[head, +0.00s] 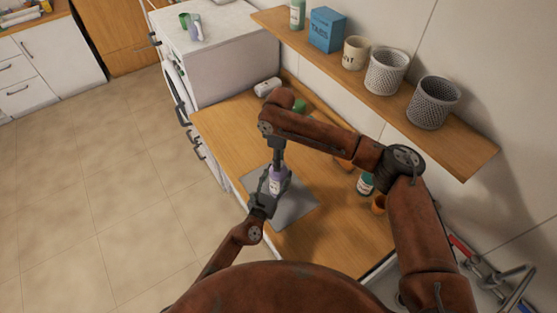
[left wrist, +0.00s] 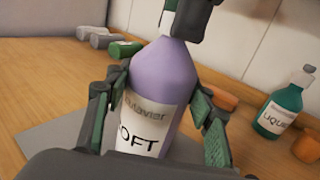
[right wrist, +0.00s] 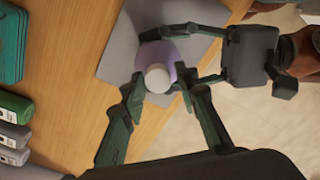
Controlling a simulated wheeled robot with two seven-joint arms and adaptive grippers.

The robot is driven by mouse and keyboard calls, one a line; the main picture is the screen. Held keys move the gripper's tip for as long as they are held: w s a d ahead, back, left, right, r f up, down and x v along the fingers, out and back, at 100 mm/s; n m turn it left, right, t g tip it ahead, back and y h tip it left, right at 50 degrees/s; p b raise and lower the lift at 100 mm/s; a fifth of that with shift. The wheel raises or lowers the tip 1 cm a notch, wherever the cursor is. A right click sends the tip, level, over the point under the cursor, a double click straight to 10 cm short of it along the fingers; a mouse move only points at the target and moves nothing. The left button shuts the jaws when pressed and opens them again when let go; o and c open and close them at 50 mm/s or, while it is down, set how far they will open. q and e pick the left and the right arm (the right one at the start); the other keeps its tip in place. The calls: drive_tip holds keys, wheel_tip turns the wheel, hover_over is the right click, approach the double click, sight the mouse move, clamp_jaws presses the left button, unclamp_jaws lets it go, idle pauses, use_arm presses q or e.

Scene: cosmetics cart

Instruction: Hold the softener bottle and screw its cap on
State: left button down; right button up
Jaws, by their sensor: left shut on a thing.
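The softener bottle (head: 275,186) is purple with a white label and stands upright on a grey mat (head: 296,209). My left gripper (head: 268,190) is shut around its body; the left wrist view shows the bottle (left wrist: 160,85) between both finger pads. The white cap (right wrist: 157,78) is seen from above over the bottle's top in the right wrist view. Whether it is threaded on cannot be told. My right gripper (head: 277,162) points down over the bottle top. Its fingers (right wrist: 160,92) are apart, one on each side of the cap, with gaps visible.
Several bottles lie at the far end of the wooden counter (head: 222,120). A wall shelf (head: 460,155) with baskets and boxes runs above the counter.

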use_arm(q)
drive_tip(key=shift+f, duration=0.3)
use_arm(e)
drive_tip(key=o, duration=0.3)
wheel_tip(320, 180, up, 12)
drive_tip(key=shift+w, duration=0.1)
use_arm(q)
drive_tip(key=c, duration=1.4)
unclamp_jaws()
drive_tip(key=o, duration=0.5)
drive_tip(key=shift+w+r, duration=0.1)
drive_tip(key=shift+o, duration=0.4)
drive_tip(key=shift+r, duration=0.1)
use_arm(e)
drive_tip(key=shift+w, duration=0.1)
